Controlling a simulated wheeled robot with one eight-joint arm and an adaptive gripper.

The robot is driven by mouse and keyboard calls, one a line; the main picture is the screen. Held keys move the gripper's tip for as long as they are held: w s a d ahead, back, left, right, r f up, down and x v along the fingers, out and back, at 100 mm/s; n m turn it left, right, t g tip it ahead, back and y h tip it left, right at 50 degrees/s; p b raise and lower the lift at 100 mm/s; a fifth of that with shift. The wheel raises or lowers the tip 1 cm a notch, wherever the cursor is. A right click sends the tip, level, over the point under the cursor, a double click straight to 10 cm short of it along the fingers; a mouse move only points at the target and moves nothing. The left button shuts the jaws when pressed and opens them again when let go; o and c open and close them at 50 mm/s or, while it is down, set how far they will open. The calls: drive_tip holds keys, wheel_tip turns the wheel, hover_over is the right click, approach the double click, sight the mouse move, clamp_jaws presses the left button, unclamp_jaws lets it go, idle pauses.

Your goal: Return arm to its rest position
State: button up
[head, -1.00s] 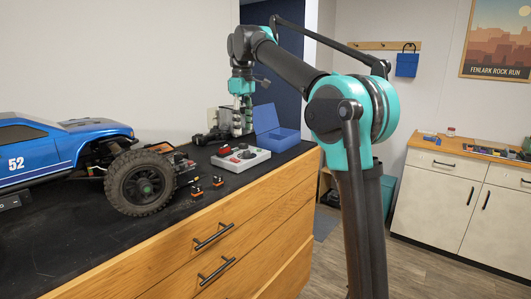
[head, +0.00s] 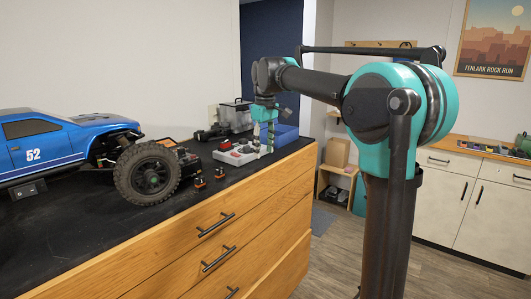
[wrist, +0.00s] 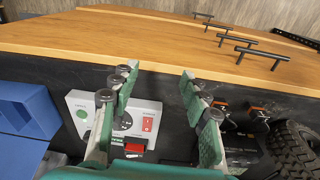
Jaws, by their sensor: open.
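My gripper (head: 263,138) hangs pointing down over the far end of the workbench, above the grey control box and beside the blue case. In the wrist view my gripper (wrist: 160,112) is open, with its two green-padded fingers apart and nothing between them. Below it lies the grey control box (wrist: 144,106) with a green button and a red switch, partly hidden by the left finger. My arm reaches left from its column on the right in the head view.
A blue truck (head: 50,145) with a large black tyre (head: 147,173) stands on the black mat (head: 90,235). Small orange-and-black parts (head: 197,183) lie near the control box. The open blue case (wrist: 25,115) is beside it. Drawer handles (head: 216,224) project from the bench front.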

drive_tip(key=s+d+f+m+t, duration=0.1)
drive_tip(key=s+d+f+m, duration=0.2)
drive_tip(key=s+d+f, duration=0.35)
drive_tip(key=s+d+f+m+t, duration=0.15)
drive_tip(key=s+d+f, duration=0.25)
drive_tip(key=d+f, duration=0.55)
drive_tip(key=s+d+f+m, duration=0.2)
drive_tip(key=s+f, duration=0.6)
drive_tip(key=s+d+f+m, duration=0.1)
drive_tip(key=s+f+m, duration=0.2)
drive_tip(key=s+f, duration=0.5)
drive_tip(key=shift+s+d+f+t, duration=0.2)
drive_tip(key=shift+d+f+t, duration=0.05)
drive_tip(key=shift+d+t, duration=0.1)
drive_tip(key=shift+r, duration=0.1)
